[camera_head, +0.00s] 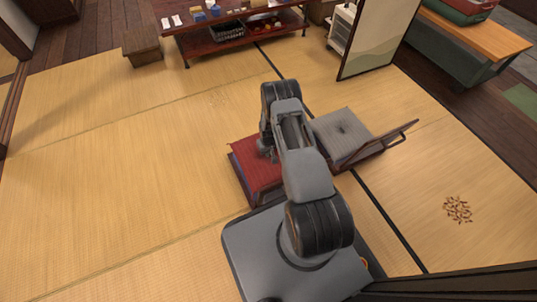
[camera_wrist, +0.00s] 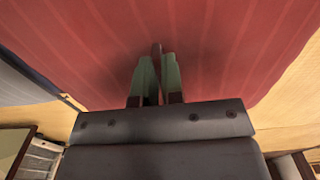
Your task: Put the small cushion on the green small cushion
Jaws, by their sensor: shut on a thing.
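The small cushion, red with thin stripes (camera_head: 248,158), is at the middle of the head view, partly behind my arm. It fills most of the wrist view (camera_wrist: 235,55). My gripper (camera_wrist: 157,65) has its two green-faced fingers close together at the cushion, with a narrow reddish-brown part of it pinched between them. In the head view the fingertips are hidden by my arm. I cannot tell whether the cushion is lifted or resting on something. I cannot make out a green small cushion in either view.
A grey cushion (camera_head: 342,130) lies on a low seat with a tilted backrest (camera_head: 385,143), right of my arm. A low table (camera_head: 225,40) and a wooden stool (camera_head: 141,47) stand at the back. Brown scraps (camera_head: 457,209) lie at right. The left tatami is clear.

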